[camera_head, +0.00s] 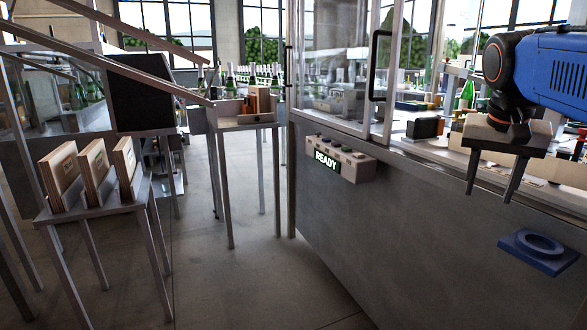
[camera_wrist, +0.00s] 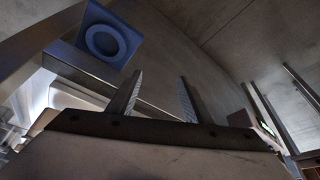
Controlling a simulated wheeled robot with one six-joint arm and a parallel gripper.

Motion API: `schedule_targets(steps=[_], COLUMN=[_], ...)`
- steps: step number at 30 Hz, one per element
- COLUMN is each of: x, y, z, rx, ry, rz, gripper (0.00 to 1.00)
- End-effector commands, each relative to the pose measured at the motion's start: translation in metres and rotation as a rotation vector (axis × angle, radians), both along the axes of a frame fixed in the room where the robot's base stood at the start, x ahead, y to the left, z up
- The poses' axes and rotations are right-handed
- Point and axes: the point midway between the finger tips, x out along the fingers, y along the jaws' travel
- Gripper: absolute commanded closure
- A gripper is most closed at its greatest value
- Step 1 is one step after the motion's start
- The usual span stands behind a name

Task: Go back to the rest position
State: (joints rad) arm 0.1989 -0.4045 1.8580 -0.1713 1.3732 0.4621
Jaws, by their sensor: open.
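My gripper (camera_head: 492,174) hangs at the upper right in the head view, below my blue arm. Its two fingers point down and stand apart, with nothing between them. In the wrist view my gripper (camera_wrist: 158,95) also shows open and empty, with both fingers spread. It is in front of the long grey machine cabinet (camera_head: 400,240), above and left of a blue ring holder (camera_head: 540,250) fixed to the cabinet's front. The blue ring holder also shows at the upper left of the wrist view (camera_wrist: 106,42).
A control box with a lit READY sign (camera_head: 326,160) sticks out from the cabinet. Glass doors (camera_head: 335,60) stand above it. A small table (camera_head: 100,205) with three wooden boxes stands at the left. A second table (camera_head: 243,121) holds a wooden box. Floor between them is clear.

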Motion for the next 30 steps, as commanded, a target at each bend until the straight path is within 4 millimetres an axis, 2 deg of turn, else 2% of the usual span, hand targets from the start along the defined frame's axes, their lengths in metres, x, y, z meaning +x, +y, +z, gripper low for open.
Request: schedule_targets(steps=[3, 9, 12, 16, 18, 21, 30], x=[-0.027, -0.072, -0.095, -0.119, -0.127, -0.135, -0.137], y=[0.03, 0.072, 0.089, 0.105, 0.11, 0.114, 0.115], z=[-0.047, -0.13, -0.172, -0.215, -0.231, -0.244, -0.249], rx=[0.004, 0.003, 0.001, -0.002, -0.003, -0.005, -0.006], ry=[-0.005, -0.023, -0.034, -0.047, -0.053, -0.058, -0.059], rz=[0.144, 0.378, 0.483, 0.584, 0.62, 0.651, 0.662], gripper=[0.54, 0.54, 0.54, 0.54, 0.54, 0.54, 0.54])
